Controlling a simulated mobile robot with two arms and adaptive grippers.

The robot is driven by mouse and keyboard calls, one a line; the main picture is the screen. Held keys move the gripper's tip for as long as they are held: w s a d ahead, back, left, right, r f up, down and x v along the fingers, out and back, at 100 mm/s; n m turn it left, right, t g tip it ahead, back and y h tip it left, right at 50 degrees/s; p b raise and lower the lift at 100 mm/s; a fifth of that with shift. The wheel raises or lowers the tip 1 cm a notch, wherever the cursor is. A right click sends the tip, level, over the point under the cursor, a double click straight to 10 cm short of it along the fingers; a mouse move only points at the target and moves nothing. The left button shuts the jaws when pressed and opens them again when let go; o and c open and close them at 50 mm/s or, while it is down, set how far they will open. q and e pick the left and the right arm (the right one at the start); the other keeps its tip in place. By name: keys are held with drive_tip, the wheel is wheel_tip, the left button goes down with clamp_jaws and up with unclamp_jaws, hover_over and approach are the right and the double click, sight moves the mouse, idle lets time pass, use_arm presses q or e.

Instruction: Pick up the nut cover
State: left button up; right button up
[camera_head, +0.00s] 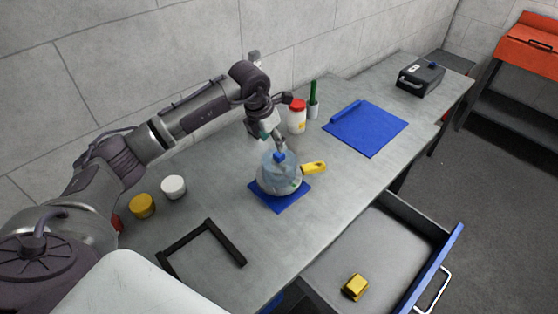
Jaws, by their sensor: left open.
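My left arm reaches in from the left, and its open left gripper (278,147) points down over a round, clear bluish domed thing with a blue top (279,182). The fingertips are at or just above this top; I cannot tell whether they touch it. The dome stands on a small blue mat (291,203), with a yellow handle-like part (314,168) at its right side. I cannot tell for certain which thing is the nut cover. My right gripper is not in view.
A yellow cap (142,206), a white cap (173,187) and a black frame (228,243) are on the grey bench. A red-lidded jar (297,117) and a blue mat (368,130) are farther back. An open drawer (380,236) holds a yellow block (355,288).

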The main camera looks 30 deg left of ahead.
sight(278, 154)
use_arm(q)
drive_tip(key=shift+w+d+f+p, duration=0.1)
drive_tip(key=shift+d+f+p, duration=0.1)
drive_tip(key=shift+f+p, duration=0.35)
drive_tip(key=shift+w+d+f+p, duration=0.1)
drive_tip(key=shift+d+f+p, duration=0.05)
drive_tip(key=shift+f+p, duration=0.3)
drive_tip(key=p+x, duration=0.1)
drive_tip(key=x, duration=0.2)
drive_tip(key=shift+d+f, duration=0.15)
drive_tip(key=shift+f, duration=0.15)
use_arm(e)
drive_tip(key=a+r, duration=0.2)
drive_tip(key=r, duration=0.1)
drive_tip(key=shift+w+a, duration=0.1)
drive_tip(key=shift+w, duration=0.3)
use_arm(q)
clamp_jaws()
